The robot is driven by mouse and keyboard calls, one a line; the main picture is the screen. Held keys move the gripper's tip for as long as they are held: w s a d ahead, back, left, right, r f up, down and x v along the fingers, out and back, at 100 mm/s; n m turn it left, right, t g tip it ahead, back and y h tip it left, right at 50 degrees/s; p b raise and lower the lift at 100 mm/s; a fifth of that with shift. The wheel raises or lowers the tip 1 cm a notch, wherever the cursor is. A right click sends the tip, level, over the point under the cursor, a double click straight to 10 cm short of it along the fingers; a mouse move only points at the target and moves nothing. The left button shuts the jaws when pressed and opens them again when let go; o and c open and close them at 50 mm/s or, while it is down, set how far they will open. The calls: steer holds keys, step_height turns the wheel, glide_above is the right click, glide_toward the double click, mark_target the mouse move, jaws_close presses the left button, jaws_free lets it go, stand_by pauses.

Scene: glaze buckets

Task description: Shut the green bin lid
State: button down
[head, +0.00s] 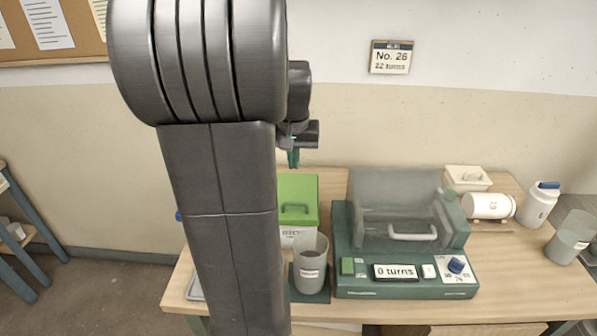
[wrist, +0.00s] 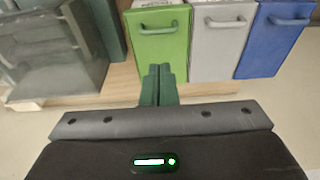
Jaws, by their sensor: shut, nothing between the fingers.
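The green bin lid (head: 298,190) shows right of my arm in the head view, with a green handle (head: 295,210) on its near part and a white labelled bin front below. The lid also shows at the top middle of the wrist view (wrist: 160,45). It appears to lie down over the bin; I cannot tell whether a gap remains under its edge. My gripper (head: 293,158) is shut and empty, apart from the handle, and appears above the lid's far edge. In the wrist view its fingertips (wrist: 158,72) overlap the lid's edge farthest from the handle.
Grey (wrist: 218,42) and blue (wrist: 271,40) bin lids stand beside the green one; my arm hides them in the head view. A grey cup (head: 311,270) stands before the green bin. A green machine with a clear hood (head: 395,195) stands to the right.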

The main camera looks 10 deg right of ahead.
steer(key=shift+r, duration=0.4)
steer(key=f, duration=0.4)
steer(key=w+f+p, duration=0.1)
steer(key=f, duration=0.4)
steer(key=w+f+p, duration=0.1)
steer(key=f, duration=0.4)
steer(key=shift+d, duration=0.35)
